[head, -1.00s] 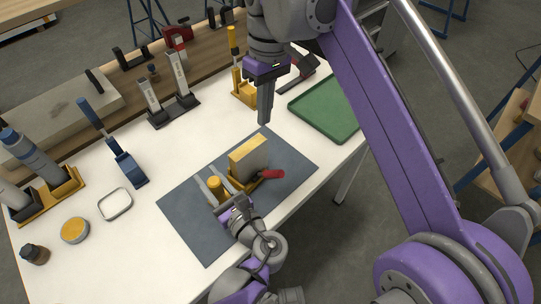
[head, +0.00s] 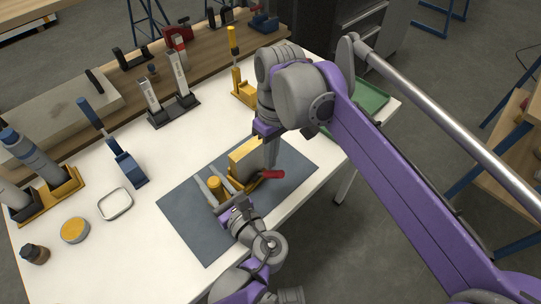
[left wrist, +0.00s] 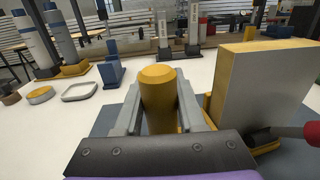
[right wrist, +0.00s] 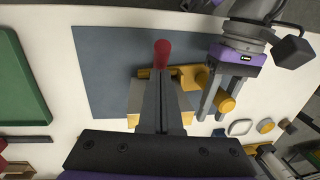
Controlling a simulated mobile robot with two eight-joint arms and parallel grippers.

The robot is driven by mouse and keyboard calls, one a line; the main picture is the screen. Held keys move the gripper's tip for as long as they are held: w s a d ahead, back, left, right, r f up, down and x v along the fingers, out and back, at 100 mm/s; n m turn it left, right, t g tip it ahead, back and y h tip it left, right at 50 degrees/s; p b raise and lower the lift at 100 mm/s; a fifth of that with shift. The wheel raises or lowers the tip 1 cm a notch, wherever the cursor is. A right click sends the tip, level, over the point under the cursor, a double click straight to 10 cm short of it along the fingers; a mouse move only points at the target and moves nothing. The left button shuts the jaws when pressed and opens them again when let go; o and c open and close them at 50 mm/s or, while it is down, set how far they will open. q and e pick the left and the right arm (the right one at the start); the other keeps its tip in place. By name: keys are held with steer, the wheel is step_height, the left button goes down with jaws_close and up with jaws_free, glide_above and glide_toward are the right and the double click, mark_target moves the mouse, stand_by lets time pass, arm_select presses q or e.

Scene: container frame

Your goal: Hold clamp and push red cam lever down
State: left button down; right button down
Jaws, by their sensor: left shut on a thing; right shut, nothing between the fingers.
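The clamp has a yellow and grey upright block (head: 243,156), a yellow cylindrical post (head: 214,184) and a red cam lever (head: 271,174) sticking out to the right. My left gripper (left wrist: 160,100) is shut around the post, with a grey finger on each side. My right gripper (head: 270,163) is shut and empty, pointing down beside the block, close above the lever's base. In the right wrist view, the red lever tip (right wrist: 162,50) shows just beyond my closed fingers, which hide the rest of it. I cannot tell whether they touch it.
The clamp stands on a dark blue-grey mat (head: 200,230) on a white table. A green tray (head: 375,98) lies at the right, partly behind my right arm.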

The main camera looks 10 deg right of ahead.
mark_target(284, 172)
steer(key=shift+s+d, duration=0.1)
steer(key=shift+s+d+f+t+y, duration=0.55)
steer(key=shift+s+d+t+y, duration=0.25)
steer(key=shift+t+y, duration=0.25)
steer(key=shift+s+d+f+t+y, duration=0.35)
steer(key=shift+s+f+t+y, duration=0.15)
steer(key=shift+t, duration=0.25)
steer(key=shift+s+d+f+n+t+y, duration=0.15)
steer(key=shift+s+d+f+t+y, duration=0.15)
steer(key=shift+f+t+y, duration=0.3)
steer(key=shift+s+d+f+n+t+y, duration=0.15)
steer(key=shift+s+f+t+y, duration=0.15)
steer(key=shift+f, duration=0.35)
steer(key=shift+s+d+f+n+t+y, duration=0.1)
steer(key=shift+s+d+f+t+y, duration=0.15)
steer(key=shift+f+t+y, duration=0.35)
steer(key=shift+s+f, duration=0.1)
steer(key=shift+f, duration=0.05)
